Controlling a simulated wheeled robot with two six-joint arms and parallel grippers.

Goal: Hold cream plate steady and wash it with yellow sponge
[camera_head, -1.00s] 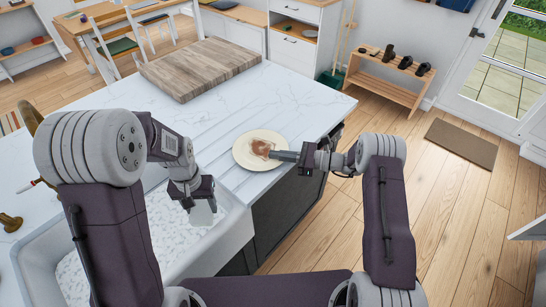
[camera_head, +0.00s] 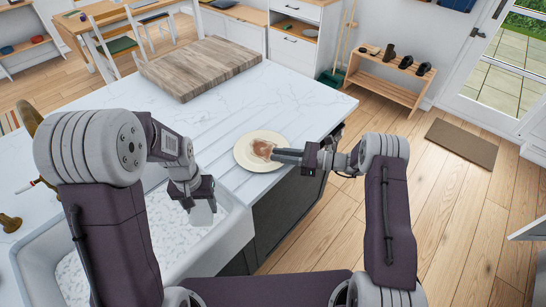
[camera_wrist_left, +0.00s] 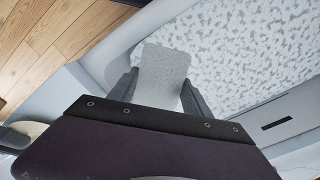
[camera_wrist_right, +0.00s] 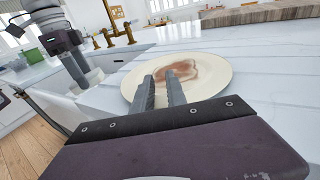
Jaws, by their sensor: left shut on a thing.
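The cream plate (camera_head: 245,152) lies on the white worktop near its right edge, with a reddish-brown stain on its middle. It also shows in the right wrist view (camera_wrist_right: 215,75). My right gripper (camera_head: 274,155) reaches over the plate's near rim, its two fingers apart with nothing seen between them. Whether the fingertips touch the plate I cannot tell. My left gripper (camera_wrist_left: 160,95) is shut on a pale grey-looking block (camera_wrist_left: 162,72), which is likely the sponge, though no yellow shows. The block (camera_head: 202,214) hangs over the sink, left of and nearer than the plate.
The white sink (camera_head: 215,243) is below my left gripper, with a speckled floor. A wooden board (camera_head: 200,67) lies at the back of the worktop. A brass tap (camera_wrist_right: 122,20) stands by the sink. Ridged worktop between sink and plate is clear.

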